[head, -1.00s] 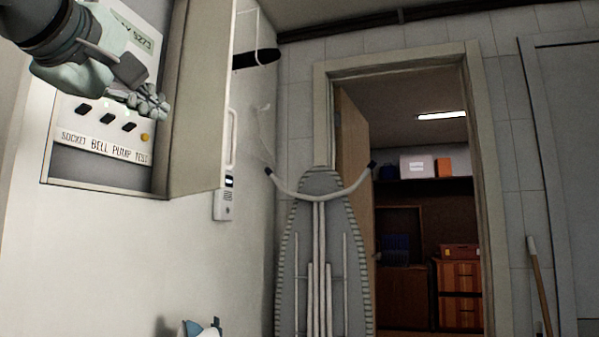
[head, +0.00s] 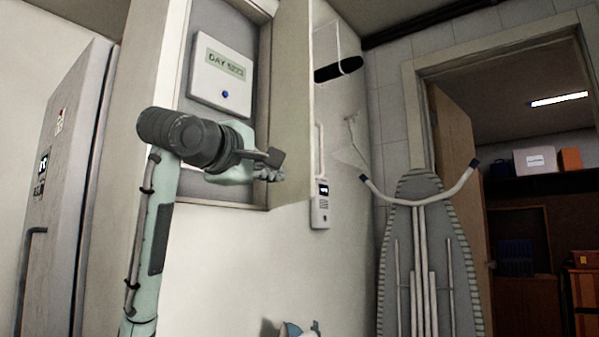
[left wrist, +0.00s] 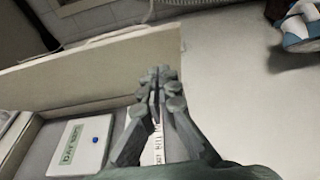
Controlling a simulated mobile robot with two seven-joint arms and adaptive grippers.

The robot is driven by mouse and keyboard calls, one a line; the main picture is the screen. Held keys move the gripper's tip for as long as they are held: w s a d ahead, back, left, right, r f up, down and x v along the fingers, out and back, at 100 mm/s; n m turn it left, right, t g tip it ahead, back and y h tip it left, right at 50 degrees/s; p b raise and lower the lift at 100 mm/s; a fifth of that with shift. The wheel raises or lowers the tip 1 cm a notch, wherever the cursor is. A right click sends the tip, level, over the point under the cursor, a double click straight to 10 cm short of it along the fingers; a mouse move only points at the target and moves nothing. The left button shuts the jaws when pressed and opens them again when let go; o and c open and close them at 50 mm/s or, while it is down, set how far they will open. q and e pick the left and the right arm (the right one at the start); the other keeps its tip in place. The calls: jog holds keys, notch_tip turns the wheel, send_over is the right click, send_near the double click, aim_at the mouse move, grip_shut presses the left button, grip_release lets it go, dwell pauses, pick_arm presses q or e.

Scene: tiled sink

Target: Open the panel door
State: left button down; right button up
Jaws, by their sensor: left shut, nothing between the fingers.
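The panel door (head: 290,100) stands swung open on the right side of a recessed wall panel box (head: 225,190). Inside the box is a white unit (head: 222,75) with a "DAY" display and a blue button. My left gripper (head: 270,174) is shut and empty in front of the box's lower part, near the door's inner face. It hides most of the labelled switch strip. In the left wrist view the shut fingers (left wrist: 158,90) are beside the door (left wrist: 90,68), with part of the strip (left wrist: 152,148) behind them. I cannot tell whether they touch the door. My right gripper is out of view.
A white intercom handset (head: 320,205) hangs on the wall right of the door. An ironing board (head: 420,260) leans farther right, beside an open doorway. A tall grey cabinet (head: 70,180) stands at the left. A blue and white object (head: 298,328) is low at centre.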

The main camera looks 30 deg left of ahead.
aim_at(307, 178)
pick_arm(q)
jog(key=shift+w+d+p, duration=0.15)
jog(key=shift+w+d, duration=0.2)
jog(key=shift+w, duration=0.45)
jog(key=shift+w+d+p, duration=0.15)
jog(key=shift+w+d, duration=0.2)
jog(key=shift+w, duration=0.5)
jog(key=shift+w+d+p, duration=0.15)
jog(key=shift+w+d, duration=0.2)
jog(key=shift+w, duration=0.45)
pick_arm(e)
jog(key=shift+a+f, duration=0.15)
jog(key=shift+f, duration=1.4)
